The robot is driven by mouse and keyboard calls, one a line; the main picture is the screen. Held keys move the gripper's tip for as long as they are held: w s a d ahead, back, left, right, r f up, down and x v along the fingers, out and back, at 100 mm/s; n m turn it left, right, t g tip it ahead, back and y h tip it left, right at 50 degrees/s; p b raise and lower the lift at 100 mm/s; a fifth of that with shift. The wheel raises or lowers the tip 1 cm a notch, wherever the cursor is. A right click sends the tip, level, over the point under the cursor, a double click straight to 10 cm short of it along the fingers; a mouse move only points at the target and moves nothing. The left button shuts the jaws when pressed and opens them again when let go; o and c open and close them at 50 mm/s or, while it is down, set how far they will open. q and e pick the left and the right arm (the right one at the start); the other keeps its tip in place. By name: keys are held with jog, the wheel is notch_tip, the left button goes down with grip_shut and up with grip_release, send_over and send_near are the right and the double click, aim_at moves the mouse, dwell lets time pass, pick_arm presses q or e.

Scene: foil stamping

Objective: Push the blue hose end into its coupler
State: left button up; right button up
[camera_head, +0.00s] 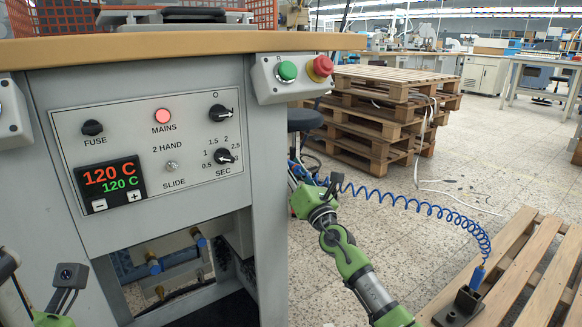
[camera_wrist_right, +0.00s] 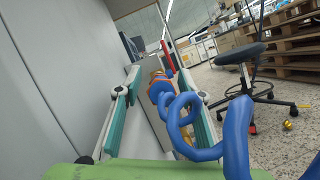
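A blue coiled hose (camera_head: 410,203) hangs between my right gripper and a black block (camera_head: 459,308) on the pallet at lower right. In the right wrist view the coil (camera_wrist_right: 183,125) runs to a brass-orange hose end (camera_wrist_right: 158,88) between the teal finger pads of my right gripper (camera_wrist_right: 160,80). In the head view this gripper is mostly hidden behind the machine's right corner. I cannot make out the coupler for certain. My left gripper (camera_head: 40,272) is at lower left, fingers apart, empty.
The grey machine (camera_head: 268,190) with its control panel (camera_head: 150,150) fills the left. Brass fittings (camera_head: 153,263) show in its lower opening. Stacked pallets (camera_head: 375,125) stand behind; a slatted pallet (camera_head: 535,265) lies at right. A stool (camera_wrist_right: 240,55) stands right in the wrist view.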

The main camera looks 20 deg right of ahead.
jog(key=shift+s+f, duration=0.35)
jog(key=shift+s, duration=0.25)
jog(key=v, duration=1)
jog(key=shift+s, duration=0.3)
jog(key=shift+d, duration=0.15)
